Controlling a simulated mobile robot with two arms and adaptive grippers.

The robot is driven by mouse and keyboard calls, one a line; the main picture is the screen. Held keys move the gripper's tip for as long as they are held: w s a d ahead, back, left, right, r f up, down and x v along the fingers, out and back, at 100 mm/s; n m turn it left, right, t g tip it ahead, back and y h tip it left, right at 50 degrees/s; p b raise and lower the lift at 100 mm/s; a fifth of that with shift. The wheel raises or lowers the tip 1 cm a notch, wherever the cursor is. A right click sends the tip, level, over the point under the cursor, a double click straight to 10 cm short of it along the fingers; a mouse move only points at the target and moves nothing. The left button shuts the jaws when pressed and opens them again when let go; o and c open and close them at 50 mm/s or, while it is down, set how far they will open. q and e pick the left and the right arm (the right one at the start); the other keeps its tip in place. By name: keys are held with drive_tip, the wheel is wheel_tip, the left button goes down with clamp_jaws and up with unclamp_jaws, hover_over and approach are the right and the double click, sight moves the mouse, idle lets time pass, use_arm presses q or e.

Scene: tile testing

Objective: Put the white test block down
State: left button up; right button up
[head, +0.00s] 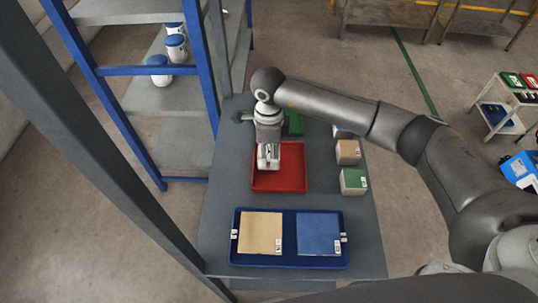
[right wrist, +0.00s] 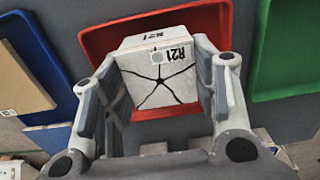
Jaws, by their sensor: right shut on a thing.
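The white test block (right wrist: 165,82) is marked R21 and has black crack-like lines on the face toward the camera. My right gripper (head: 268,157) points down over the red tray (head: 291,180) on the grey table. It is shut on the block, with one finger on each side in the right wrist view. The red tray (right wrist: 222,20) lies behind the block there. In the head view the gripper mostly hides the block. I cannot tell whether the block touches the tray floor. My left gripper is not in view.
A blue tray (head: 291,263) in front holds a tan tile (head: 260,232) and a blue tile (head: 319,233). A green tray (head: 293,123) lies behind the red one. Boxes, including one with a green top (head: 353,181), stand to the right. A blue-framed shelf (head: 200,60) stands left.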

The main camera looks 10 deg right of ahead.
sight(269, 152)
drive_tip(key=shift+f, duration=1.2)
drive_tip(key=shift+f, duration=0.2)
drive_tip(key=o, duration=1)
drive_tip(key=shift+c, duration=0.2)
drive_tip(key=shift+s, duration=0.1)
wheel_tip(269, 152, up, 12)
drive_tip(key=shift+r+b, duration=0.2)
drive_tip(key=shift+b, duration=0.25)
